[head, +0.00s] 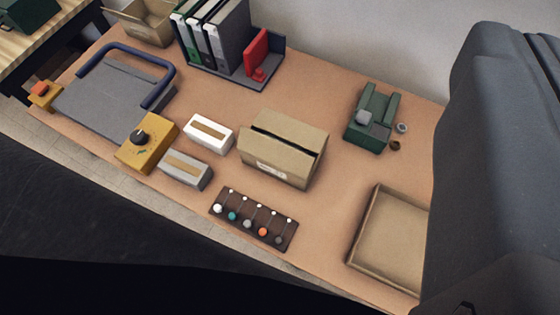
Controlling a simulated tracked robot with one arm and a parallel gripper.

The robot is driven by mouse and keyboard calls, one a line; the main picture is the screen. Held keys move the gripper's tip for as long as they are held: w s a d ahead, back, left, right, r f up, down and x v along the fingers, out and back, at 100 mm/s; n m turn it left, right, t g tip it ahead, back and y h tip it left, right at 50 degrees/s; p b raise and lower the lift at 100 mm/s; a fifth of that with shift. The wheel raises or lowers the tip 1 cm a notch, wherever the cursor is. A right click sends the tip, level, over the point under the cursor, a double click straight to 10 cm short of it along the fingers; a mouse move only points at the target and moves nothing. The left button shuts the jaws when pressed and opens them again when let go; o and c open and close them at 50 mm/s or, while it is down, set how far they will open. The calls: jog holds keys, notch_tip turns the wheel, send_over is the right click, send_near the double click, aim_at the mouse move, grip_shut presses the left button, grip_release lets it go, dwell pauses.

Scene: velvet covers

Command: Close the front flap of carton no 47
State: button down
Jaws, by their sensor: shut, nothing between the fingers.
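A brown cardboard carton (290,128) stands in the middle of the table. A pale label (270,168) is on its front side, but its number is too small to read. Its far top panel lies about flat. A dark gap runs across the top between that panel and the front flap (272,152), which sits along the near edge. I cannot tell the flap's exact angle. A second carton (150,22), at the far left, has flaps spread open. My gripper's fingers do not show; my dark arm parts fill the right side and lower left.
Near the carton are a white box (208,133), a grey box (186,169), a yellow dial box (147,142) and a dark strip with coloured knobs (253,220). Binders (212,35) stand behind, a green device (372,118) right. An open tray (362,236) lies near right.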

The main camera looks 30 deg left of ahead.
jog(key=w+a+f+n+g+b, duration=0.15)
jog(key=a+f, duration=0.25)
jog(key=f, duration=0.4)
jog(key=w+a+f+n+b, duration=0.3)
jog(key=f, duration=0.4)
jog(key=w+a+f+n+g+b, duration=0.1)
jog(key=w+a+f+n+b, duration=0.2)
jog(key=f, duration=0.5)
jog(key=n+b, duration=0.4)
jog(key=n, duration=0.5)
send_near(275, 142)
jog(key=shift+g+h, duration=0.3)
jog(key=shift+g, duration=0.05)
jog(key=b+x, duration=0.2)
jog(key=x, duration=0.3)
jog(key=shift+w+a, duration=0.15)
jog(key=shift+w, duration=0.05)
jog(key=shift+x, duration=0.8)
jog(key=shift+r, duration=0.15)
